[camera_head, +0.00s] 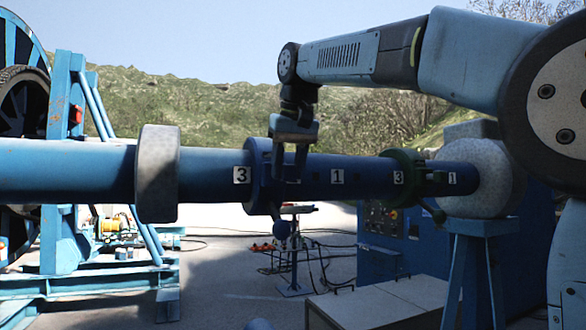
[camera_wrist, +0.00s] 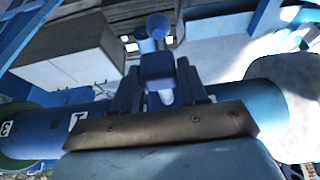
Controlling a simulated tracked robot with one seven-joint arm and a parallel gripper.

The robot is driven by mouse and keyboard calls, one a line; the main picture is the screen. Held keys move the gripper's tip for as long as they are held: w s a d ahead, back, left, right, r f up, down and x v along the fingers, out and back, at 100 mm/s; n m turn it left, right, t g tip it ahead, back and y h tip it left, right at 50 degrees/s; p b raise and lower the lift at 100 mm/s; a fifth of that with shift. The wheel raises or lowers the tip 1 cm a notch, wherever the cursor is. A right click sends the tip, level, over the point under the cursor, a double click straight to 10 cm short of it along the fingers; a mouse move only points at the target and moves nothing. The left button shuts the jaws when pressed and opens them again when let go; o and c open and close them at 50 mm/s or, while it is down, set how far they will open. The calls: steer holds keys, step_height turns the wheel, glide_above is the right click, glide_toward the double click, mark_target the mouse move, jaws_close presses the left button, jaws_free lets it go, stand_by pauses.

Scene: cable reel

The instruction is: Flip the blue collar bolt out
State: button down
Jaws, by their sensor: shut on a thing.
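The blue collar (camera_head: 258,180) sits around the blue shaft (camera_head: 335,165), just right of the left number 3 label. A blue ball-ended handle (camera_head: 281,229) hangs below the collar on its right side. My gripper (camera_head: 290,172) reaches down from above at the collar's right side, its fingers against the near side of the shaft. In the wrist view my gripper (camera_wrist: 159,85) is shut on a blue block (camera_wrist: 158,66), which I take for the collar bolt. A rounded blue knob (camera_wrist: 158,24) shows beyond it. The bolt's seat is hidden by the fingers.
A green collar (camera_head: 404,175) with its own lever is farther right on the shaft. A grey ring (camera_head: 158,174) is at left and a grey round end (camera_head: 480,178) at right. The blue reel stand (camera_head: 62,170) is at far left. Grey boxes (camera_head: 385,303) stand below right.

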steer(key=shift+s+f, duration=0.1)
steer(key=shift+s, duration=0.05)
steer(key=c, duration=0.7)
jaws_free()
steer(key=shift+s, duration=0.15)
steer(key=shift+d+r, duration=0.1)
steer(key=shift+r, duration=0.1)
steer(key=shift+s+r, duration=0.1)
steer(key=shift+r, duration=0.2)
steer(key=v, duration=1.2)
steer(key=shift+s+r, duration=0.1)
steer(key=shift+r, duration=0.3)
